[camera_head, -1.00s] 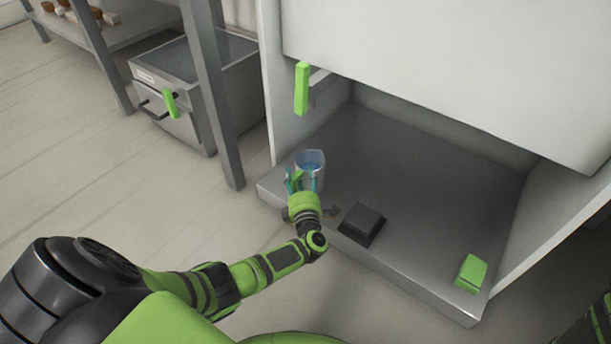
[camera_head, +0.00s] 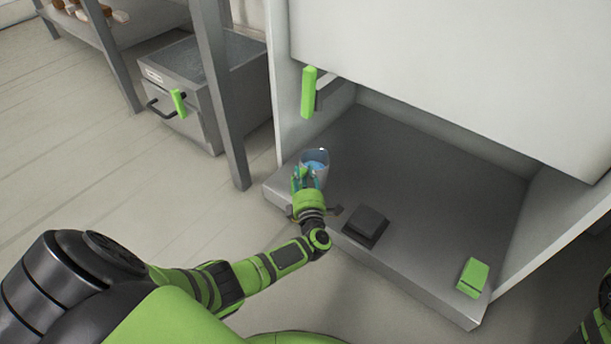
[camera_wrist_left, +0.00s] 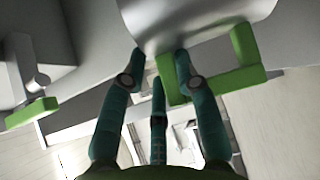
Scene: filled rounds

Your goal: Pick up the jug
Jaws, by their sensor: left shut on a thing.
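The fingers partly hide the handle. I cannot tell whether the jug's bottom touches the base. My right gripper is out of view.
A dark block (camera_head: 365,226) lies on the base right of my left gripper. A green block (camera_head: 472,277) lies at the front right. A white hood with a green handle (camera_head: 308,92) hangs above. A grey post (camera_head: 222,90) and an oven-like box (camera_head: 200,75) stand left.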

